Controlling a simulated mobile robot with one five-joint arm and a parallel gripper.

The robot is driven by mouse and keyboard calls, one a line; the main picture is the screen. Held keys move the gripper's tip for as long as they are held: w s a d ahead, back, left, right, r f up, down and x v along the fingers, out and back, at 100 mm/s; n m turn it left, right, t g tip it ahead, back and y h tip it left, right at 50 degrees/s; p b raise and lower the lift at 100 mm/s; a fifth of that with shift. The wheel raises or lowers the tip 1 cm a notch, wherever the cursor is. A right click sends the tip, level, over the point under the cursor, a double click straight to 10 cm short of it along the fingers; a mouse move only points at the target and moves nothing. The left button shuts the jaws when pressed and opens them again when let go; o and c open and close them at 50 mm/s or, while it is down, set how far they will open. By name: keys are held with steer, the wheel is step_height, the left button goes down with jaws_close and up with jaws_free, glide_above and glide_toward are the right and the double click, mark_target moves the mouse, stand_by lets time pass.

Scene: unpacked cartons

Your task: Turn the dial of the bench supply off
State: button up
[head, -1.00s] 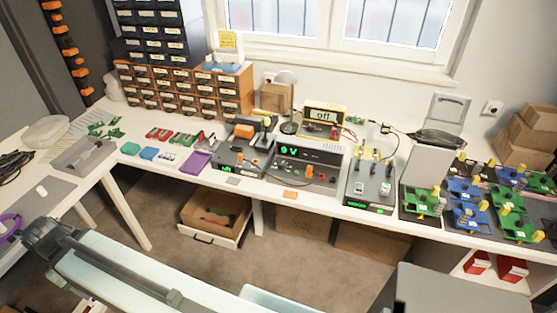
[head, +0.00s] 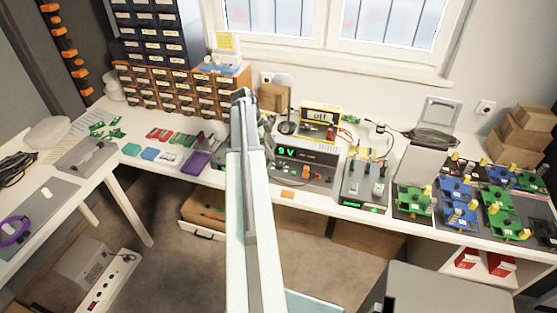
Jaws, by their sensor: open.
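The bench supply (head: 318,183) is a dark box with a pale top on the long bench. Its lit green display reads about "9V". Its small orange-red dial (head: 307,172) is on the front panel, to the right of my arm. My arm reaches up from the bottom of the picture over the bench. My gripper (head: 242,98) is at its far end, up and left of the supply and apart from the dial in the picture. It is open and looks empty, though the fingers are small and seen from behind. My arm hides most of the soldering station beside the supply.
Drawer cabinets (head: 180,90) rise behind on the left. An orange piece (head: 287,195) lies near the front edge.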

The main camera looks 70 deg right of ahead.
mark_target(279, 163)
steer(key=shift+f+b, duration=0.5)
steer(key=shift+f, duration=0.05)
steer(key=b+x, duration=0.6)
steer(key=x, duration=0.1)
steer(key=shift+r, duration=0.15)
jaws_close()
steer(key=shift+d, duration=0.2)
steer(key=shift+a, duration=0.2)
